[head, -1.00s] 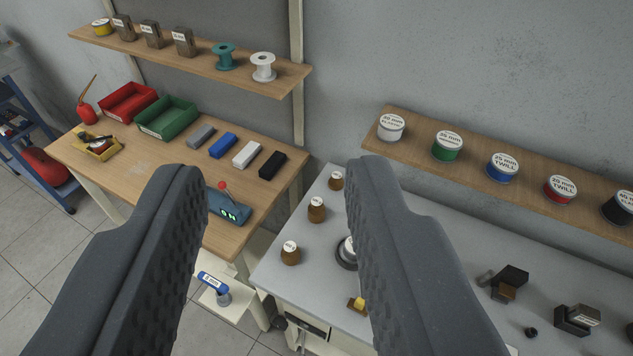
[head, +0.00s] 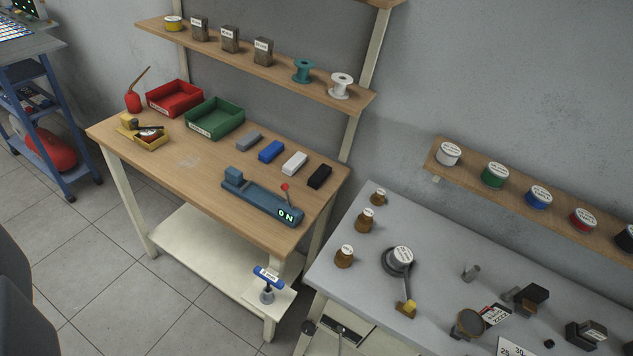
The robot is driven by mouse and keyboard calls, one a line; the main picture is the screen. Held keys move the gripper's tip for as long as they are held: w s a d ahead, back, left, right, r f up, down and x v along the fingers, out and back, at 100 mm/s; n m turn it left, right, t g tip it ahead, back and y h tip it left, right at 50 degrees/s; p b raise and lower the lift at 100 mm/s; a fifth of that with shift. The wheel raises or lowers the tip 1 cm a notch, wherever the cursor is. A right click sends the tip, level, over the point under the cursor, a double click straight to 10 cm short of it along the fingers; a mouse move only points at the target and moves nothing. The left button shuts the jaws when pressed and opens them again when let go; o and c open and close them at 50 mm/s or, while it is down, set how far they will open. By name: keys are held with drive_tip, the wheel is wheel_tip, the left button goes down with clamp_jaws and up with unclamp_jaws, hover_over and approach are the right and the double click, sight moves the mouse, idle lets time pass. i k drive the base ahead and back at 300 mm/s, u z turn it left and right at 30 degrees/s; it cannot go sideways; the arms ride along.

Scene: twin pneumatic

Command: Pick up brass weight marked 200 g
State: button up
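Several small brown, bottle-shaped pieces with white labels on top stand at the left of the grey bench: a far one (head: 377,198), a middle one (head: 365,221) and a near one (head: 344,257). They may be the brass weights, but their labels are too small to read, so I cannot tell which is marked 200 g. Only dark grey parts of my gripper (head: 14,305) show, cut off at the lower left edge, far from these pieces. Its fingertips and opening are out of sight.
On the grey bench (head: 425,230), a round labelled dial or weight (head: 398,260) and several dark blocks lie right of the brown pieces. A wooden table (head: 195,165) holds trays and a blue device (head: 262,202) reading ON. A shelf (head: 470,175) with labelled reels hangs above the bench.

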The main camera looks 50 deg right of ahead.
sight(377, 199)
drive_tip(key=u, duration=1.35)
drive_tip(key=i, duration=2)
drive_tip(key=z, duration=3.25)
drive_tip(key=i, duration=1)
drive_tip(key=z, duration=0.05)
